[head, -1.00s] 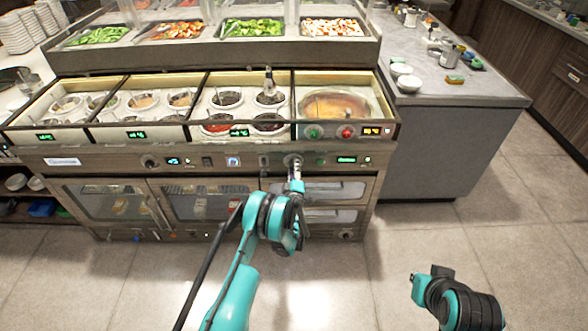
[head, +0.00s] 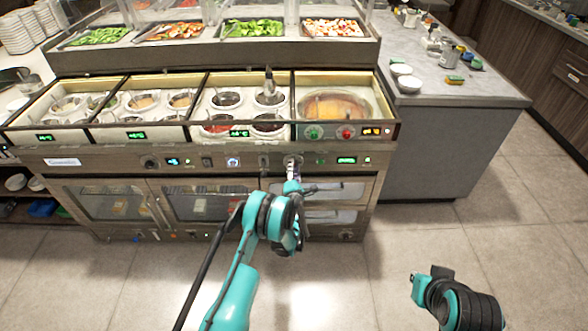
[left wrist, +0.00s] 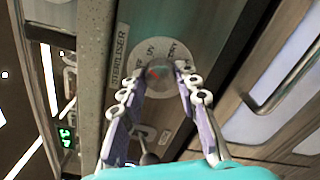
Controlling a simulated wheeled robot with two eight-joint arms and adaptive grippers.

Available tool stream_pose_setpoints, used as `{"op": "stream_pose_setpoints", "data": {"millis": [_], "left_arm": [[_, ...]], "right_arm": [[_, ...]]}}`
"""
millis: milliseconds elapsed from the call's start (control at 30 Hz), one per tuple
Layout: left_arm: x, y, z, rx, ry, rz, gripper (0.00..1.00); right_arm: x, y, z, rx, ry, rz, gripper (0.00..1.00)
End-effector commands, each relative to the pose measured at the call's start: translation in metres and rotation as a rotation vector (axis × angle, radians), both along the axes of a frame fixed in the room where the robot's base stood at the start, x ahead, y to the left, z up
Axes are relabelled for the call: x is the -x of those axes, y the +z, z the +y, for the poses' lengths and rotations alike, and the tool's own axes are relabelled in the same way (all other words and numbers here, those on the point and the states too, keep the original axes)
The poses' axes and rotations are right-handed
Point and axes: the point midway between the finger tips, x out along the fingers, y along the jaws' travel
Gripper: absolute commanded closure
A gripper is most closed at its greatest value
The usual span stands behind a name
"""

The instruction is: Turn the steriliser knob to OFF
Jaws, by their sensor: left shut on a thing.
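The steriliser knob (left wrist: 158,76) is a small dark round knob with a red mark, at the centre of a pale round dial (left wrist: 176,52) on the panel. The dial sits beside a plate reading STERILISER (left wrist: 121,52); UV is legible on it, the other lettering is partly hidden or blurred. My left gripper (left wrist: 161,72) is shut on the knob, one fingertip on each side of it. In the head view the left gripper (head: 293,168) reaches the fascia below the right-hand well and covers most of the knob.
A drawer handle (head: 322,188) lies just right of and below my left gripper. The sauce wells (head: 228,98) are above the fascia. A grey counter (head: 455,95) stands to the right. The floor (head: 400,235) in front is clear.

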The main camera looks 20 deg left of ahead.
Motion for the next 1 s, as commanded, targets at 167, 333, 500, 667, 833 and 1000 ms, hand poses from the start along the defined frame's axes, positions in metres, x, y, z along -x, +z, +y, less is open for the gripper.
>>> {"op": "stream_pose_setpoints", "data": {"millis": [167,333,500,667,833,1000], "left_arm": [[-0.0005,0.0008,0.0017,0.155,0.002,-0.044,0.98],[-0.0004,0.0009,0.0018,0.288,0.002,-0.083,0.98],[-0.0004,0.001,0.0019,0.395,0.002,-0.114,0.98],[-0.0003,0.001,0.002,0.464,0.002,-0.135,0.98],[-0.0003,0.001,0.002,0.506,0.002,-0.147,0.98],[-0.0003,0.001,0.002,0.523,0.001,-0.151,0.97]], "right_arm": [[0.0001,0.0001,0.0,0.0,0.0,0.0,1.0],[0.0001,0.0001,0.0,0.0,0.0,0.0,1.0],[0.0,0.0,0.0,0.0,0.0,0.0,1.0],[0.0,0.0,0.0,0.0,0.0,0.0,1.0],[0.0,0.0,0.0,0.0,0.0,0.0,1.0],[0.0,0.0,0.0,0.0,0.0,0.0,1.0]]}}
